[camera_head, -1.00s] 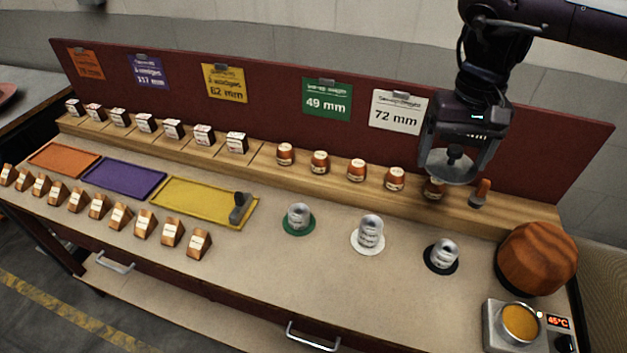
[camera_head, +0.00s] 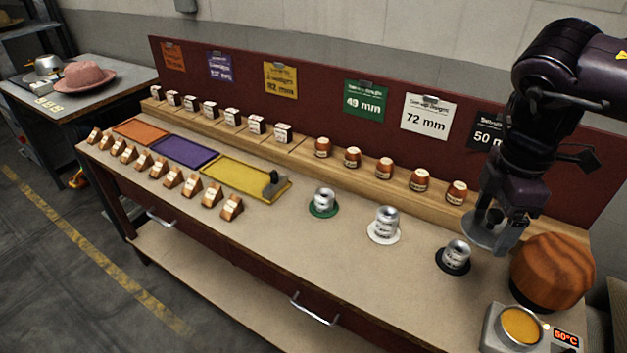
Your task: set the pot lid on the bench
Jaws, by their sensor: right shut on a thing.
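The pot lid (camera_head: 480,237) is a grey round disc. My right gripper (camera_head: 497,216) is shut on its knob from above, and the fingers hide the knob. The lid is low over the bench (camera_head: 350,265), between the can on the black disc and the big wooden block. I cannot tell whether its rim touches the bench top. My left gripper is out of view.
The wooden hat block (camera_head: 552,272) is close to the lid's right. A can on a black disc (camera_head: 454,257) is close to its left. The glue pot (camera_head: 520,326) stands open on its heater at the front right. The bench's front middle is clear.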

